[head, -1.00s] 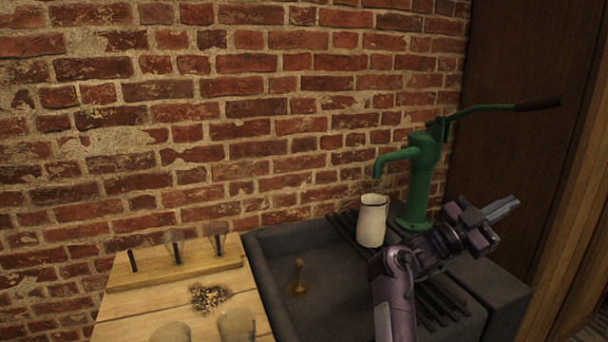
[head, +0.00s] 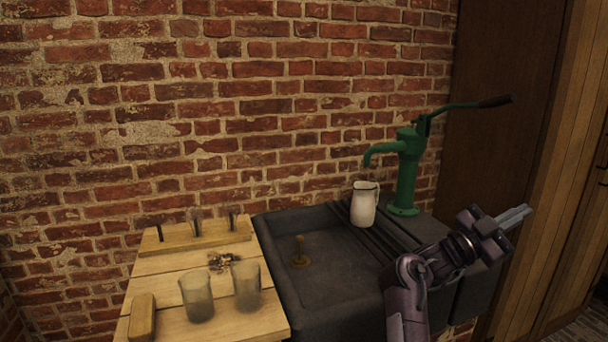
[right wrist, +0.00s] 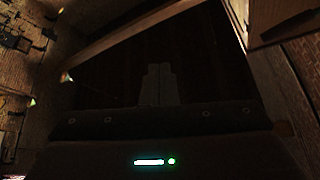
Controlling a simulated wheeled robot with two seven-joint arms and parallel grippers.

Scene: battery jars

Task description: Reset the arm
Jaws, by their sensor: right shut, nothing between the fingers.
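My right arm comes in from the bottom right of the head view. Its gripper (head: 526,213) is shut and empty, pointing right, in the air to the right of the dark sink. In the right wrist view its closed fingers (right wrist: 159,85) show against a dark surface, with nothing between them. My left gripper is not in view.
A dark stone sink (head: 290,290) holds a small brass post (head: 300,252). A white jug (head: 364,203) stands on its ribbed side by a green hand pump (head: 407,175). Two glass jars (head: 197,297) (head: 246,285) and a wooden rack (head: 193,243) stand on the wooden table (head: 170,265).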

